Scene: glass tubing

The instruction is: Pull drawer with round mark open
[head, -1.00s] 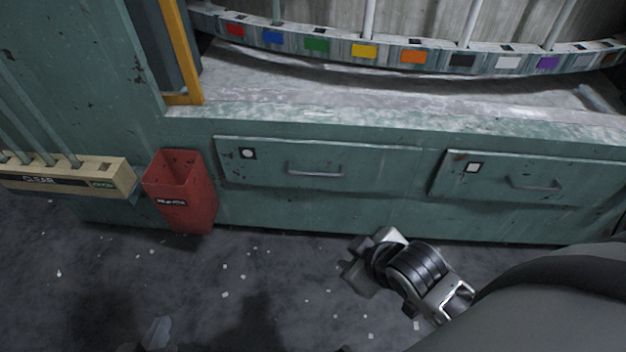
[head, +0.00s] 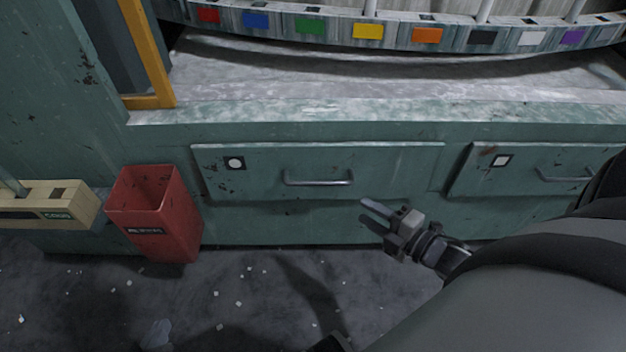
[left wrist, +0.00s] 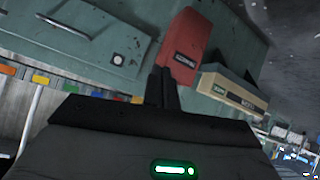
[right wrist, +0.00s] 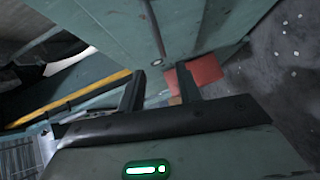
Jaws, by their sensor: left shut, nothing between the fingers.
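The drawer with the round mark (head: 390,165) is a worn green front with a white round mark (head: 235,163) on a black square and a grey bar handle (head: 318,178). It looks shut. My right gripper (head: 366,212) is open and empty, below and right of that handle, apart from it. Its spread fingers also show in the right wrist view (right wrist: 160,92). My left gripper (left wrist: 163,75) is shut and empty in the left wrist view. The same drawer (left wrist: 95,38) shows there at upper left, tilted, with its handle (left wrist: 65,24).
A second drawer with a square mark (head: 500,161) is at right, partly hidden by my arm. A red bin (head: 165,220) stands left of the round-mark drawer, beside a beige box (head: 40,205). A rack with coloured labels (head: 310,25) is above the counter. The floor in front is mostly clear.

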